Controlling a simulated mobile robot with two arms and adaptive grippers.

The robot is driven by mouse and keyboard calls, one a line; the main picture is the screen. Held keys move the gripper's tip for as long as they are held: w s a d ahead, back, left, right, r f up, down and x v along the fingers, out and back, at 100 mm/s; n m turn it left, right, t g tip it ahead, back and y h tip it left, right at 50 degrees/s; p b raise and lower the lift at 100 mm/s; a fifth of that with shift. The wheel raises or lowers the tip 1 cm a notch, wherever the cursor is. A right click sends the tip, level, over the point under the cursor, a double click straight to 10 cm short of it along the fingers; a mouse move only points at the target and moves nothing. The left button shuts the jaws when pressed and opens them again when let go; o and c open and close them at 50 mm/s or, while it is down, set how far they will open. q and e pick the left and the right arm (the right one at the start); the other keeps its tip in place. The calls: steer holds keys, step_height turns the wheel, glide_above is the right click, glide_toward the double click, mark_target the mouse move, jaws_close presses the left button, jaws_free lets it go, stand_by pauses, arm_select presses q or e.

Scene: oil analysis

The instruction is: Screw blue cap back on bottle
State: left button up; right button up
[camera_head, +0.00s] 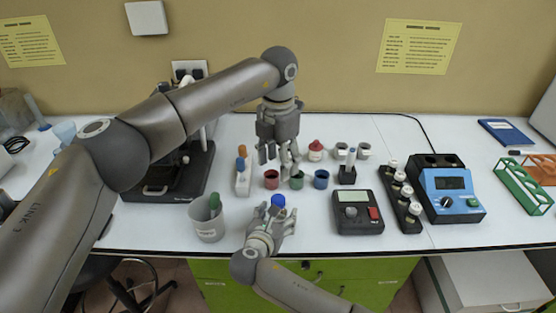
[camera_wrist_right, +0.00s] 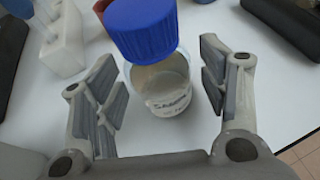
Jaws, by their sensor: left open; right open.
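The blue cap (camera_head: 278,200) is at the top of the bottle near the table's front. In the right wrist view the cap (camera_wrist_right: 143,28) covers the mouth of the clear bottle (camera_wrist_right: 168,88), which has a white label. I cannot tell whether the cap is threaded on. My right gripper (camera_head: 275,224) is open. Its two fingers are on either side of the bottle in the wrist view (camera_wrist_right: 165,95), with gaps on both sides. My left gripper (camera_head: 284,168) is open and empty, behind the cap and above the row of small cups.
Small red (camera_head: 271,180), green (camera_head: 297,181) and blue (camera_head: 321,179) cups stand behind the bottle. A grey beaker (camera_head: 208,228) is to the left. A dark meter (camera_head: 357,213) and a vial rack (camera_head: 402,196) are to the right. Bare table lies between bottle and meter.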

steer(key=v, duration=1.1)
